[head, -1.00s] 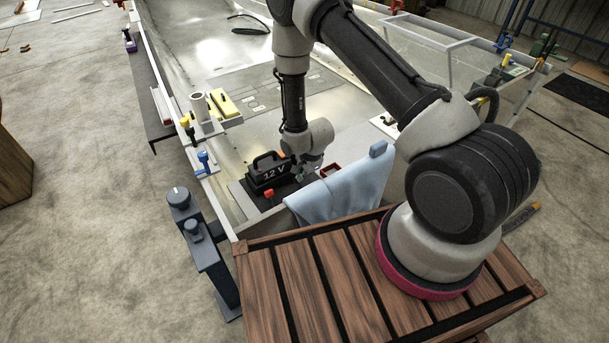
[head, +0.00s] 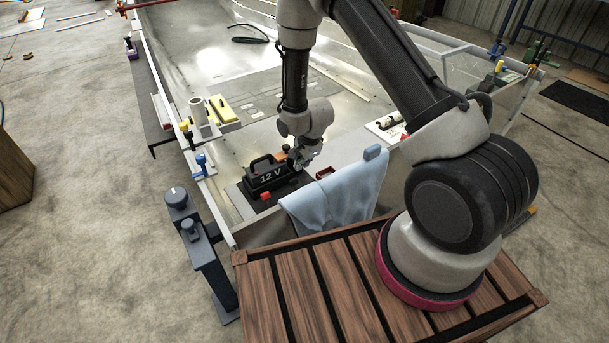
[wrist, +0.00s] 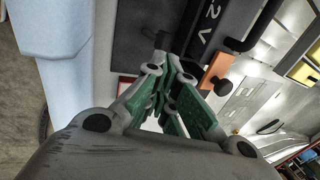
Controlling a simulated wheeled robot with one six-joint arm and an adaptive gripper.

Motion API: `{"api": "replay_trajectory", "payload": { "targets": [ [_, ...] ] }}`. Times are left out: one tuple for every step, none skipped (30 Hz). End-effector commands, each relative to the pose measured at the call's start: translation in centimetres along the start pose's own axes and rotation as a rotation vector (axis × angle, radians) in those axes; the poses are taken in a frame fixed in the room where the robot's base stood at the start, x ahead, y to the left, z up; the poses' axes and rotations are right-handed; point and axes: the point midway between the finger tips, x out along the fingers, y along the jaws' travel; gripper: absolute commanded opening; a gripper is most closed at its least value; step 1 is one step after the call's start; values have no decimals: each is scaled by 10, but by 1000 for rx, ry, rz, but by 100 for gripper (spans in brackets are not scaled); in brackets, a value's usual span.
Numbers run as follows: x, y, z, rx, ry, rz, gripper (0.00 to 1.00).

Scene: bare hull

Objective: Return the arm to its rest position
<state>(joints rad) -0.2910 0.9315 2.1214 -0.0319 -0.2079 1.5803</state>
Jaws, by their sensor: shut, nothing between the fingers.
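My gripper (head: 301,162) hangs inside the hull, just right of the black 12 V battery (head: 268,177). In the wrist view my gripper (wrist: 172,82) has its green-padded fingers converging at the tips, shut with nothing held. The battery (wrist: 215,25) fills the upper middle of the wrist view, close beyond the fingertips; I cannot tell whether they touch. My arm rises from its round base on the wooden slatted platform and bends down over the hull.
A light blue cloth (head: 335,195) drapes over the near hull edge, beside my gripper. The slatted platform (head: 290,290) is bare in front of my base. A yellow block (head: 220,108) and a grey cylinder (head: 199,110) stand on the left ledge. A dark grey post (head: 205,255) stands left.

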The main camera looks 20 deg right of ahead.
Motion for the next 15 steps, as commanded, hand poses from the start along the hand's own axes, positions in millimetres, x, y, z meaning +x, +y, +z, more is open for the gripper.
{"api": "replay_trajectory", "payload": {
  "targets": [
    [-5,-3,1,0,0,-2,0],
    [-6,-4,1,0,0,-2,0],
    [-8,-5,1,0,0,-1,0],
    [-9,-5,1,0,0,0,0],
    [-10,-5,1,0,0,0,0],
    [-10,-6,1,0,0,0,0],
    [-12,-6,1,-2,0,0,0],
    [-14,-8,0,-5,1,-2,0],
    [-21,-11,-2,-16,2,-4,0],
    [-28,-14,-3,-28,4,-7,0],
    [-37,-18,-6,-44,6,-10,0],
    [-54,-24,-10,-71,9,-14,0],
    [-68,-28,-13,-97,12,-17,0],
    [-85,-32,-17,-127,16,-19,0],
    [-109,-37,-23,-170,22,-23,0]
  ]
}}
